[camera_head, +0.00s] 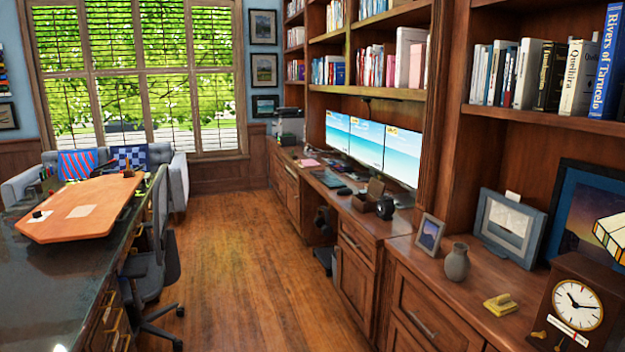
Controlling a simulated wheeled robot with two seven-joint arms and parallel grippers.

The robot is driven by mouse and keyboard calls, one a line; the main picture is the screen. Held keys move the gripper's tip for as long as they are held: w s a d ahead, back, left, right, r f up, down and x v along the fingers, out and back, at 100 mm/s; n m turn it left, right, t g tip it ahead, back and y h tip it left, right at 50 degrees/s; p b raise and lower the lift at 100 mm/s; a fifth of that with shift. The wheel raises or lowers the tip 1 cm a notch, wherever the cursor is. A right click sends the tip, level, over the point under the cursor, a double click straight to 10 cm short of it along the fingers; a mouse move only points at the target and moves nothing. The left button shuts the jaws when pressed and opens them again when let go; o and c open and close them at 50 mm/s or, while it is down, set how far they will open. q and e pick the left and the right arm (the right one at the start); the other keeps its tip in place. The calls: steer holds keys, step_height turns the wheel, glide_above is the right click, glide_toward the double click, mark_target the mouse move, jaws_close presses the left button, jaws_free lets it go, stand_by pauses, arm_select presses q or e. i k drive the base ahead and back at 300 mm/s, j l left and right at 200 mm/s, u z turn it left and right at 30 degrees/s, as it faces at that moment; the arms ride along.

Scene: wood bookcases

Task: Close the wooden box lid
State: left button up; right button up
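A small brown wooden box (367,202) sits on the long wooden counter (385,226) at the right, in front of the monitors. A brown panel (376,187) stands up at its back and looks like a raised lid. A darker small block (385,208) is at its right side; I cannot tell if it is part of the box. The box is far off and small in the view. Neither of my grippers is in view.
A wood floor aisle (235,255) runs clear between the counter and a dark desk (75,270) at left. An office chair (150,280) stands beside the desk. A grey vase (456,262), photo frame (429,233) and clock (578,305) stand on the nearer counter.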

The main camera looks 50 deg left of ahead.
mark_target(376, 188)
steer(key=u, duration=1.3)
steer(key=i+j+u, duration=0.25)
steer(key=i, duration=0.15)
steer(key=i+u, duration=0.45)
steer(key=i, duration=1.8)
